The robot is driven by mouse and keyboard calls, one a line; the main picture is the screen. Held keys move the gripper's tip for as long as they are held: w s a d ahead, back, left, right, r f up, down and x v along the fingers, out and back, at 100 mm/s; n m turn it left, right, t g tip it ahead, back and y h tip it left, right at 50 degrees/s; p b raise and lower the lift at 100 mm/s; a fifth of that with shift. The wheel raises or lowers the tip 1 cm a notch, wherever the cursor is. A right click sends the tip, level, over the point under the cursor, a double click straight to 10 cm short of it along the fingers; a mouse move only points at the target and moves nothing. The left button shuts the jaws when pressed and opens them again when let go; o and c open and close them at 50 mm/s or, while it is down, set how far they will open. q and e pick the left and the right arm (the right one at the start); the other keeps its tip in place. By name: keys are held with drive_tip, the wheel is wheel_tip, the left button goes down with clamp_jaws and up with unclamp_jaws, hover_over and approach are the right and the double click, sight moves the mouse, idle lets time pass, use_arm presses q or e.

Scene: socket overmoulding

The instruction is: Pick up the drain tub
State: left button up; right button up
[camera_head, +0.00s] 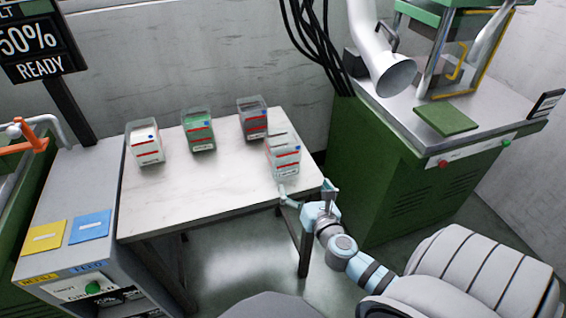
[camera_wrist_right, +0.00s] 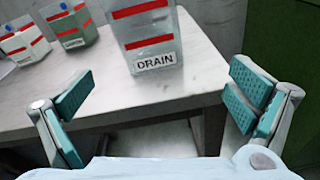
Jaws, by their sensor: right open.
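The drain tub (camera_head: 284,157) is a clear, open-topped tub with red bands and a white label. It stands upright at the right front of the white table. In the right wrist view the tub (camera_wrist_right: 150,40) shows its "DRAIN" label, straight ahead between the fingers. My right gripper (camera_head: 307,190) is open and empty at the table's front right edge, just short of the tub and not touching it. Its two teal-padded fingers (camera_wrist_right: 160,98) are spread wide in the wrist view. My left gripper is not in view.
Other tubs stand behind and left on the table (camera_head: 190,208): a white-filled one (camera_head: 146,146), a green one (camera_head: 199,132) and a dark one (camera_head: 252,120). A green machine cabinet (camera_head: 420,190) stands close on the right. The table's front left is clear.

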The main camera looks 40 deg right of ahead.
sight(278, 130)
wheel_tip(278, 130, up, 6)
drive_tip(key=w+n+t, duration=0.2)
drive_tip(key=n, duration=0.1)
drive_tip(key=b+x, duration=0.1)
drive_tip(key=x, duration=1.2)
drive_tip(key=shift+w+a+f+b, duration=0.1)
drive_tip(key=shift+w+f+b, duration=0.1)
drive_tip(key=shift+b, duration=0.2)
drive_tip(key=shift+s, duration=0.15)
drive_tip(key=c, duration=1.6)
